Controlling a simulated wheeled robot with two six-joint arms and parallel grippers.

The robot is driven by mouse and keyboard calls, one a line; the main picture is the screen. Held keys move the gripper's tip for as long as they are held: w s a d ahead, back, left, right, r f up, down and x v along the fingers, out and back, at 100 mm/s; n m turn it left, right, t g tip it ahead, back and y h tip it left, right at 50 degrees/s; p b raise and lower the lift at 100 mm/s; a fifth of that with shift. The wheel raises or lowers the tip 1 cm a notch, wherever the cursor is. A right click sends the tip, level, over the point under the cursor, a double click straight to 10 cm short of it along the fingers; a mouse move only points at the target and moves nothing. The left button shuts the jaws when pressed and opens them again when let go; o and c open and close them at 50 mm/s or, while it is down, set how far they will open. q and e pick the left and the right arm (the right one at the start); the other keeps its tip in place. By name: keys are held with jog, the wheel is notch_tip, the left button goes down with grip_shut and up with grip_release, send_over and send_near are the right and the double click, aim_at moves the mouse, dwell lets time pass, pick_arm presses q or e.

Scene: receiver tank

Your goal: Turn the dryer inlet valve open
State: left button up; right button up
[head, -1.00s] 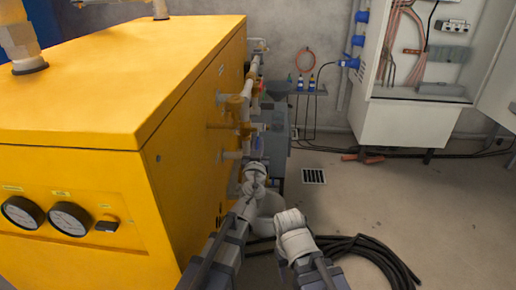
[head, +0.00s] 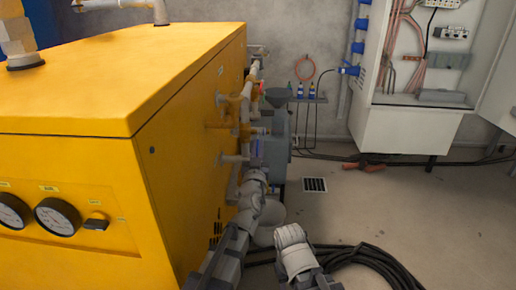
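Grey pipes with yellow-brown fittings (head: 226,124) run along the right side of a yellow cabinet (head: 75,165). A small red part (head: 262,88) shows higher up among them. I cannot tell which fitting is the dryer inlet valve, or how its handle stands. A grey box-like unit (head: 277,150) stands just behind the pipes. My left gripper (head: 256,178) is low beside the cabinet, in front of the lower pipes and the grey unit; its fingertips are hard to make out. My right gripper (head: 289,232) is lower and further right, over the floor, with its fingers unclear and nothing seen in it.
Black hose (head: 375,262) lies coiled on the floor at lower right. A floor drain (head: 315,185) and an open white electrical cabinet (head: 412,130) are further back. A small shelf with bottles (head: 306,97) is on the rear wall. The floor at right is mostly clear.

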pick_arm(q)
jog(key=shift+o, duration=0.8)
jog(key=shift+s, duration=0.15)
jog(key=b+v, duration=0.2)
jog(key=v, duration=0.5)
jog(key=shift+s+f, duration=0.15)
jog(key=shift+s, duration=0.15)
